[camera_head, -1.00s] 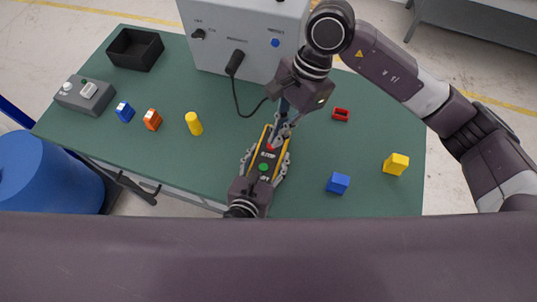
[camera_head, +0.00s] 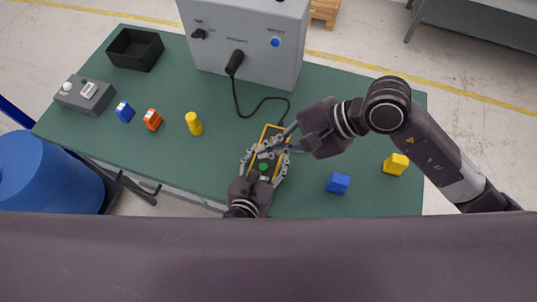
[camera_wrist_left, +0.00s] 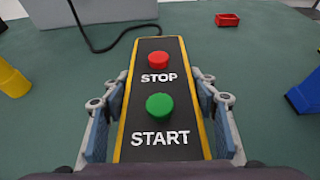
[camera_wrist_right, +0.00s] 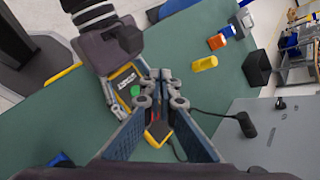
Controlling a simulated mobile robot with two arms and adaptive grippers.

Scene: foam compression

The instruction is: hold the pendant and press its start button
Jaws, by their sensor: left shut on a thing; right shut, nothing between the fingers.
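The pendant is a dark, yellow-edged box (camera_head: 272,132) with a red STOP button (camera_wrist_left: 159,60) and a green START button (camera_wrist_left: 159,106). My left gripper (camera_head: 266,158) is shut on its sides, near START. It lies between the fingers in the left wrist view. My right gripper (camera_head: 262,151) is shut and empty, reaching in from the right over the pendant in the head view. It hides the STOP end there. The left wrist view shows no right finger on either button, so it looks apart from them. In the right wrist view the green button (camera_wrist_right: 135,90) shows beside its fingertips.
A cable runs from the pendant to the grey machine (camera_head: 245,45) at the back. An orange block (camera_head: 153,120), a yellow cylinder (camera_head: 194,124), a blue block (camera_head: 338,183) and a yellow block (camera_head: 396,164) stand on the green table (camera_head: 340,95). A black bin (camera_head: 135,49) is back left.

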